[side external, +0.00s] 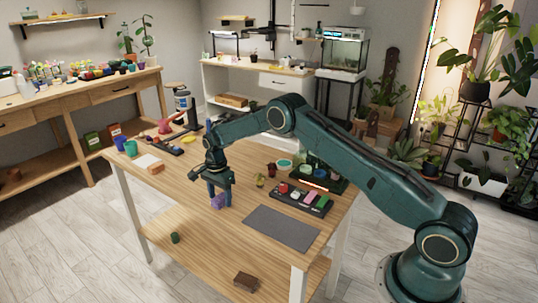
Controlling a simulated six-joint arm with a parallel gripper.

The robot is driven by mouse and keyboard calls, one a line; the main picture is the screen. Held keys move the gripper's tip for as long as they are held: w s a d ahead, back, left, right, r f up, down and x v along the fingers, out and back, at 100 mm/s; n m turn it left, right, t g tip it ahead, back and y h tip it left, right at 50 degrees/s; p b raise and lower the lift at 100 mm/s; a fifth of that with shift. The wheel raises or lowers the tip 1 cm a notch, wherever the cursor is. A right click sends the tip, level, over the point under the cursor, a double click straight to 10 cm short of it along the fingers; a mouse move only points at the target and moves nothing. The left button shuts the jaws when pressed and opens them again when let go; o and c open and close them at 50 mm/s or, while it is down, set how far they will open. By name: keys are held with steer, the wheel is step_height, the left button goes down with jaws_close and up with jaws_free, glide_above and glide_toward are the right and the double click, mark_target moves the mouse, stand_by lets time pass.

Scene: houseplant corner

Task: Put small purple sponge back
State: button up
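My gripper (219,196) points down over the left-middle part of the wooden table (190,222). Its two fingers stand on either side of the small purple sponge (218,202), close to the table top. At this size I cannot tell whether the fingers press on the sponge or whether it rests on the table. A dark tray (296,204) with compartments lies to the right of the gripper. It holds several coloured pieces, among them red, green and pink ones.
A grey mat (281,228) lies flat in front of the tray. A small olive-coloured item (260,181) stands between gripper and tray. Blue and green cups (131,148) and an orange-and-white block (149,164) stand at the table's left.

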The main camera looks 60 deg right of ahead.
step_height(320, 180, up, 12)
steer(key=shift+r, duration=0.15)
stand_by(0.8)
steer(key=shift+r, duration=0.1)
stand_by(0.4)
step_height(320, 180, up, 13)
steer(key=n+t, duration=0.1)
steer(key=n, duration=0.3)
glide_above(220, 197)
steer(key=s+a, duration=0.3)
steer(key=s, duration=0.4)
steer(key=s+a+r+n+t, duration=0.2)
steer(key=s+r+n, duration=0.3)
steer(key=s+r, duration=0.5)
steer(key=s+a+f+n+t, duration=0.1)
steer(key=s+n, duration=0.3)
steer(key=s, duration=0.9)
steer(key=s+a+f+n+t, duration=0.1)
steer(key=s+n, duration=0.4)
steer(key=s, duration=0.8)
steer(key=shift+s+a+f+t, duration=0.3)
steer(key=shift+s+a+f, duration=0.05)
steer(key=shift+a+f, duration=0.25)
